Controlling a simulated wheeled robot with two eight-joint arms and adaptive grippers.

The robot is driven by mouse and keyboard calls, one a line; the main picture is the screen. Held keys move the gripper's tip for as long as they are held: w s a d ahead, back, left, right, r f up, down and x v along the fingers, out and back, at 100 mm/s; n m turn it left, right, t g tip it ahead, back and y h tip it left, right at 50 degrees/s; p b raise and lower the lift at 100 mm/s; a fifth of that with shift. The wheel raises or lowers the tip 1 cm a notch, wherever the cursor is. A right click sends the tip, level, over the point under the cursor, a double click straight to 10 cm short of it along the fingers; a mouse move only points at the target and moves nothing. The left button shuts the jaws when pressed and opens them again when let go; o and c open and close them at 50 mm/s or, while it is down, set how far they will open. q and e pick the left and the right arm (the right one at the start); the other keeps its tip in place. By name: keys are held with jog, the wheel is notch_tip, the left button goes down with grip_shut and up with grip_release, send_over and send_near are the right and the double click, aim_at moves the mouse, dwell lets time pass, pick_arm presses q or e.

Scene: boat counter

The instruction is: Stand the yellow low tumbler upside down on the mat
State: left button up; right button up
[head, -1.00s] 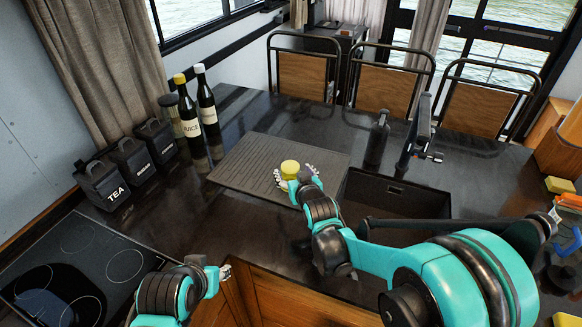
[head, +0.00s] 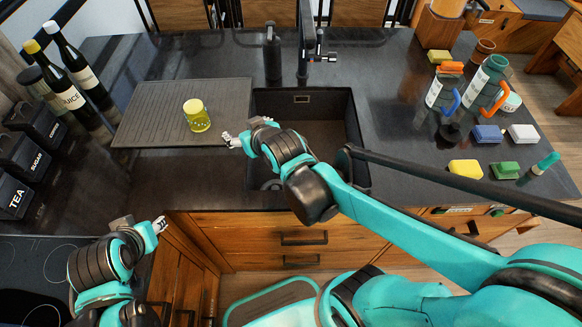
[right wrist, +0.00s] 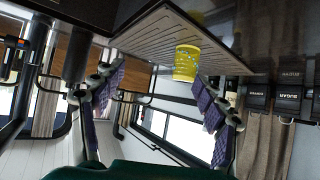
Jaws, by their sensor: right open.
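The yellow low tumbler (head: 197,117) stands upright-axised on the ribbed dark mat (head: 150,118), toward its right side. Its upper end shows a pale yellow, closed-looking disc, so it appears to be base up. My right gripper (head: 232,139) is open and empty, just right of the tumbler and apart from it, by the mat's right edge. In the right wrist view, which is turned over, the tumbler (right wrist: 187,63) shows beyond the spread fingers, near the mat (right wrist: 158,38). My left gripper (head: 161,224) is low at the counter's front edge, away from the mat; its finger opening is unclear.
A sink (head: 305,140) lies right of the mat, with a faucet (head: 305,50) and dark bottle (head: 272,52) behind. Bottles (head: 62,85) and canisters (head: 25,158) stand left. Sponges (head: 465,169) and flasks (head: 485,85) are on the right counter.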

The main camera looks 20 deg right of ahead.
jog(key=s+d+f+g, duration=0.1)
jog(key=s+d+g, duration=0.1)
jog(key=s, duration=0.6)
jog(key=s+d+f+m+g+h, duration=0.1)
jog(key=s+d, duration=0.4)
jog(key=s, duration=0.2)
jog(key=shift+s+f+m+g+h, duration=0.3)
jog(key=shift+s+f+g, duration=0.05)
jog(key=shift+f+g, duration=0.05)
